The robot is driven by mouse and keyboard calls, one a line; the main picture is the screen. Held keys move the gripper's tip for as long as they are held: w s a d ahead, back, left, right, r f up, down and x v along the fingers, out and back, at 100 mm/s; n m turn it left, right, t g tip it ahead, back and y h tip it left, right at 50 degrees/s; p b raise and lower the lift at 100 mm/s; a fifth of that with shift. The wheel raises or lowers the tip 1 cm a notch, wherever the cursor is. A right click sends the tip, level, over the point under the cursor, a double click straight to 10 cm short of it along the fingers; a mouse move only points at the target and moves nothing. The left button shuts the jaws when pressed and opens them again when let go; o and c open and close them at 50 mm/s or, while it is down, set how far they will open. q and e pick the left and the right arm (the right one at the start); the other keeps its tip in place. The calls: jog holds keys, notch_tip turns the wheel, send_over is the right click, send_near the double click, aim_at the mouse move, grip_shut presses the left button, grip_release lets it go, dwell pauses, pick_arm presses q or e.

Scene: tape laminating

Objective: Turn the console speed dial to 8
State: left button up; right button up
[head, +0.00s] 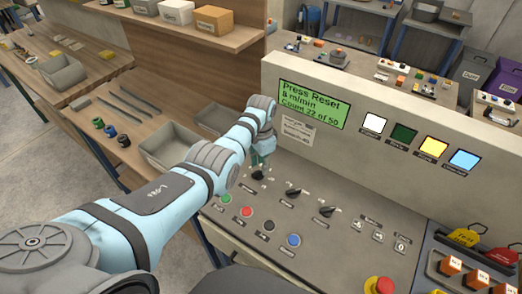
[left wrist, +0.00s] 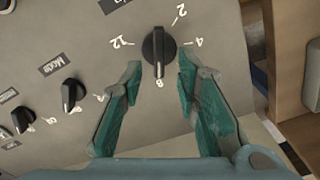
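The console speed dial (left wrist: 158,50) is a black knob with a white pointer line in the left wrist view. Its line points at the mark that reads 8, with 2, 4 and 12 also around it. In the head view the dial (head: 259,175) shows just below my left gripper (head: 260,158). In the left wrist view the left gripper (left wrist: 158,66) is open, its teal fingers on either side of the dial with visible gaps. The console display (head: 311,104) reads "Press Reset", "8 m/min", "Count 22 of 50". My right gripper is not in view.
Two more black knobs (head: 294,191) (head: 328,211) sit to the right on the panel. Green, red, black and blue buttons line the front, with a red emergency button (head: 379,286) further right. Grey bins (head: 172,146) stand on the bench left of the console.

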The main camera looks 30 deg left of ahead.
pick_arm(q)
notch_tip(320, 180, up, 10)
jog(key=shift+s+f, duration=0.1)
dwell(0.4)
